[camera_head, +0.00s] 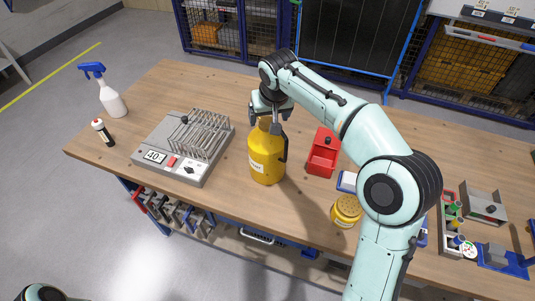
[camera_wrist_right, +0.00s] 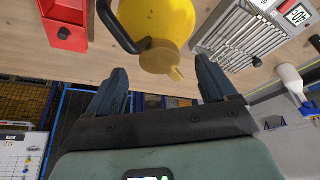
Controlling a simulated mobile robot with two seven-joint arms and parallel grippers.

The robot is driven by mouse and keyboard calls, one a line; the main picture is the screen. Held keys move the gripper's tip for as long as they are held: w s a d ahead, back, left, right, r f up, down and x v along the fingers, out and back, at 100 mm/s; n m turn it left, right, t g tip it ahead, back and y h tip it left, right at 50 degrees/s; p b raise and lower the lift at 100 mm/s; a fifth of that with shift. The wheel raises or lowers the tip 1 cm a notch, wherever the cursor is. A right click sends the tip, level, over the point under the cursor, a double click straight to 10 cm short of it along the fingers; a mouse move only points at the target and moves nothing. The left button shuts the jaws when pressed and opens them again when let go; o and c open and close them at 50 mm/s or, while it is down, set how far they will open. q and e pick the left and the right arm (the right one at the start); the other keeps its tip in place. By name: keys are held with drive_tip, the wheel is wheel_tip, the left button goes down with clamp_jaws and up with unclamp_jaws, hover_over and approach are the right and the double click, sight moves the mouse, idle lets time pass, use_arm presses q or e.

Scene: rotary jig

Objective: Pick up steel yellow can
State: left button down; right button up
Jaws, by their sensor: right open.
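The yellow can (camera_head: 266,159) stands upright on the wooden table, with a dark handle on its right side and a pale label on its front. My right gripper (camera_head: 270,115) is at the top of the can, its fingers pointing down around the neck area. In the right wrist view the can (camera_wrist_right: 158,22) and its spout show ahead of my open right gripper (camera_wrist_right: 162,88), with the spout tip between the finger lines. No contact between fingers and can is visible. Of my left arm, only a dark part shows at the bottom left of the head view; its gripper is not visible.
A grey rack unit (camera_head: 180,160) stands left of the can, a red bin (camera_head: 322,155) right of it. A yellow jar (camera_head: 346,211) is nearer the front edge.

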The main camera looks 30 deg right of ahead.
sight(268, 123)
drive_tip(key=x, duration=0.4)
drive_tip(key=shift+s, duration=0.1)
clamp_jaws()
drive_tip(key=shift+r, duration=0.2)
drive_tip(key=shift+r, duration=0.1)
